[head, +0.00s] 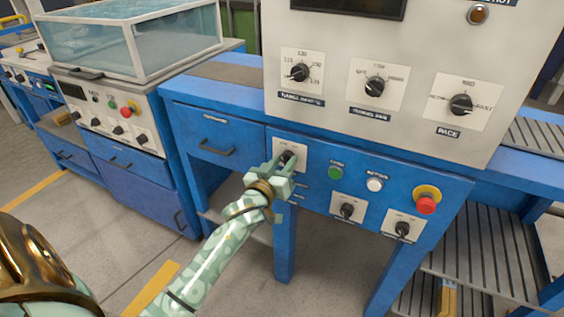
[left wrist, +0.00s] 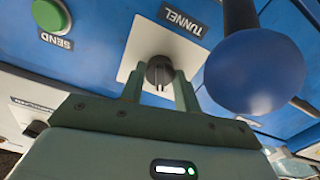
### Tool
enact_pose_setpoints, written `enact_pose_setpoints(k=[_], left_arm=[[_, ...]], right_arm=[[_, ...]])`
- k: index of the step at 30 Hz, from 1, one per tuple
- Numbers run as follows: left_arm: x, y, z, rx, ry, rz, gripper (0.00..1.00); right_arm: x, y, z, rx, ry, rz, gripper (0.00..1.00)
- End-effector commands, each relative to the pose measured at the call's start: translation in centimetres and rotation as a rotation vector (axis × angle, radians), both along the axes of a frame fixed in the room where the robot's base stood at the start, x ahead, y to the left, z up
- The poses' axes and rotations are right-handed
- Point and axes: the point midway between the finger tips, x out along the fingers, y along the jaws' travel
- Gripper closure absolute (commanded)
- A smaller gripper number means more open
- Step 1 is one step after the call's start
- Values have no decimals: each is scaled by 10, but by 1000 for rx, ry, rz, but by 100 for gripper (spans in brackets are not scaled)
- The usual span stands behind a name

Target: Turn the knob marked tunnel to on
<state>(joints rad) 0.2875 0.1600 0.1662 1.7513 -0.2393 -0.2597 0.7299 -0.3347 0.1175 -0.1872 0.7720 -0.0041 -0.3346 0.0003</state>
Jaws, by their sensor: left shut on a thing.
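The tunnel knob (left wrist: 160,72) is a dark round knob on a white plate, beside a label reading TUNNEL (left wrist: 183,20) that appears upside down in the left wrist view. My left gripper (left wrist: 160,90) is shut on this knob, with one finger on each side of it. In the head view the left gripper (head: 284,164) reaches the white plate (head: 291,146) at the upper left of the blue panel and partly covers the knob. The plate's position marks are too small or hidden to read, so I cannot tell the setting. My right gripper is not in view.
A green button (head: 336,172), a white button (head: 375,185), a red stop button (head: 426,204) and two more dark knobs (head: 347,211) share the blue panel. A blue ball on a dark stem (left wrist: 254,76) is close by in the left wrist view. A drawer (head: 215,136) lies left.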

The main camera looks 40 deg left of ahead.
Motion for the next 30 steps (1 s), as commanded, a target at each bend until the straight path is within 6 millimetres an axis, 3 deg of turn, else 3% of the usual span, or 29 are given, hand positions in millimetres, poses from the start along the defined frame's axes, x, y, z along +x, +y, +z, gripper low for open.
enact_pose_setpoints(k=[19,30], left_arm=[[0,-1,2,548,133,0,91],[0,-1,0,816,198,-1,91]], right_arm=[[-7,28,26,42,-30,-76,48],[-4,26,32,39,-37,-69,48]])
